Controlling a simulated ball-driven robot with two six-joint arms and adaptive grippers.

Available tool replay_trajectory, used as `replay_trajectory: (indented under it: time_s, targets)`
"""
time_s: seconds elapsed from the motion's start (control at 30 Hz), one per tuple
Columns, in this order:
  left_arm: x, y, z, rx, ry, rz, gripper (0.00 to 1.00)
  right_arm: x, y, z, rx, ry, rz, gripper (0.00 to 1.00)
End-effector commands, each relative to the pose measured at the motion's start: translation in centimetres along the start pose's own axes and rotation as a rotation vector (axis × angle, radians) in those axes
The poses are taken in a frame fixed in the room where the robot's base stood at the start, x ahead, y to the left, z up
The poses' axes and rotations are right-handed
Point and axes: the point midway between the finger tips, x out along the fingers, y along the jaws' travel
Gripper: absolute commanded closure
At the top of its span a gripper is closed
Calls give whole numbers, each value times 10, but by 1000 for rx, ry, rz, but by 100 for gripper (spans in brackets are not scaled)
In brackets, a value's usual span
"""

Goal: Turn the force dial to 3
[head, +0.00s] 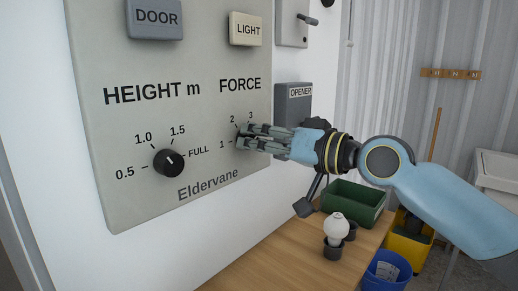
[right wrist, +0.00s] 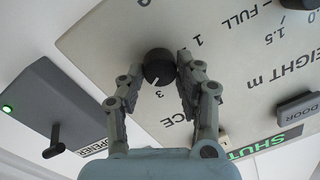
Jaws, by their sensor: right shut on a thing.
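The grey wall panel (head: 215,75) carries the FORCE dial with labels 1, 2 and 3. My right gripper (head: 243,137) is at this dial and hides most of it in the head view. In the right wrist view the black force dial (right wrist: 158,66) sits between the fingertips of my right gripper (right wrist: 163,68), which is shut on it. A short white mark shows at the dial's edge on the side of the 3 label; I cannot tell whether it is the pointer or a tick. The 2 label is hidden there. My left gripper is not in view.
The HEIGHT dial (head: 169,162) is left of the force dial, with DOOR (head: 155,18) and LIGHT (head: 246,29) buttons above. The OPENER box (head: 293,97) is just right of the panel. A wooden bench (head: 262,268) below holds a green bin (head: 352,204) and a bulb (head: 336,227).

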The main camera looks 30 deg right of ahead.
Motion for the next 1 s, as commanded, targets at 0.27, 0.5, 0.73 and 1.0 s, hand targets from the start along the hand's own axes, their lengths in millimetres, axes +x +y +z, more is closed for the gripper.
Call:
replay_trajectory:
  time_s: [0.27, 0.5, 0.73, 1.0]
  targets:
    - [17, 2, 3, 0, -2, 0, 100, 0, 0, 2, -250, -15, 20, 98]
    - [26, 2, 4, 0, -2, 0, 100, 0, 0, 2, -417, -25, 34, 98]
    - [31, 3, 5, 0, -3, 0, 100, 0, 0, 2, -516, -32, 43, 98]
    - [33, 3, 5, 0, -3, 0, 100, 0, -1, 1, -558, -34, 45, 98]
